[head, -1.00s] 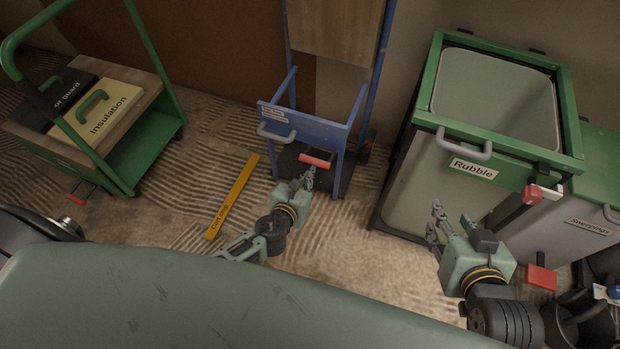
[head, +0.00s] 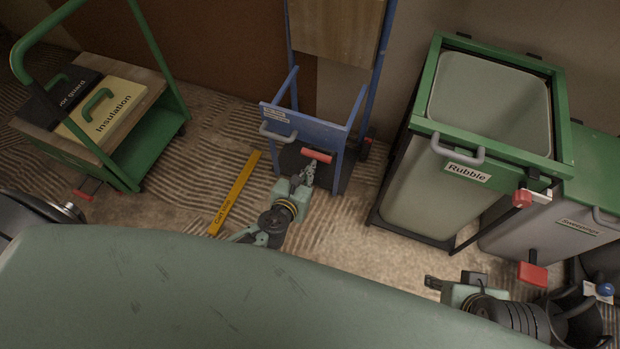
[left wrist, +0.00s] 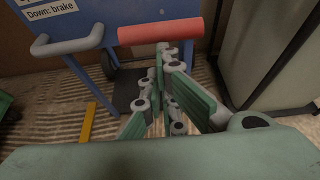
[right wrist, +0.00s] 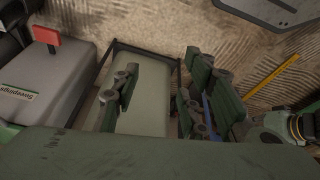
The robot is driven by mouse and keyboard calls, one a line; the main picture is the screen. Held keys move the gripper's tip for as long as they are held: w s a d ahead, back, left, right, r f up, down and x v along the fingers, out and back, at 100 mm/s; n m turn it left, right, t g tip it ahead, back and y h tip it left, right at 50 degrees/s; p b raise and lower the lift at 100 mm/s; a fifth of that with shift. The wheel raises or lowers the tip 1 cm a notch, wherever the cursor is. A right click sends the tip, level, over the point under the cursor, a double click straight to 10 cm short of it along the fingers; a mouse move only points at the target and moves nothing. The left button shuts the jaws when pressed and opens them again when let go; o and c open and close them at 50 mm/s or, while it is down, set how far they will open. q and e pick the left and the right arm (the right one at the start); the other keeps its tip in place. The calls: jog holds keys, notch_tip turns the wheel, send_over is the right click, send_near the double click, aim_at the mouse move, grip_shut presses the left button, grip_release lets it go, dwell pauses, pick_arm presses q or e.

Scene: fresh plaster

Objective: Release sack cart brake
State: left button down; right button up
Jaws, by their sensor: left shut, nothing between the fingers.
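The blue sack cart (head: 318,130) stands against the back wall with a wooden board upright on it. A red bar (head: 317,155) sticks out low at its front; in the left wrist view the red bar (left wrist: 160,31) is level, beside a label (left wrist: 48,8) reading "Down: brake". My left gripper (head: 308,172) is shut and empty, its fingertips just below and in front of the red bar. I cannot tell whether they touch it. My right gripper (head: 430,283) is low at the right, away from the cart; the right wrist view shows its fingers (right wrist: 160,95) apart, nothing between them.
A grey handle (head: 278,134) sits left of the red bar on the cart. A yellow strip (head: 236,192) lies on the ridged floor. A green trolley (head: 155,140) stands left, the Rubble bin (head: 425,180) and Sweepings bin (head: 570,240) right.

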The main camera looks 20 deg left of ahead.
aim_at(314, 154)
pick_arm(q)
jog(key=r+p, duration=0.1)
jog(key=w+r+p, duration=0.1)
jog(key=r+p, duration=0.1)
jog(key=w+r+p, duration=0.1)
jog(key=r+p, duration=0.1)
jog(key=shift+w, duration=0.1)
pick_arm(e)
notch_tip(314, 154, down, 16)
jog(key=g, duration=0.1)
jog(key=shift+w+a, duration=0.15)
jog(key=shift+a, duration=0.05)
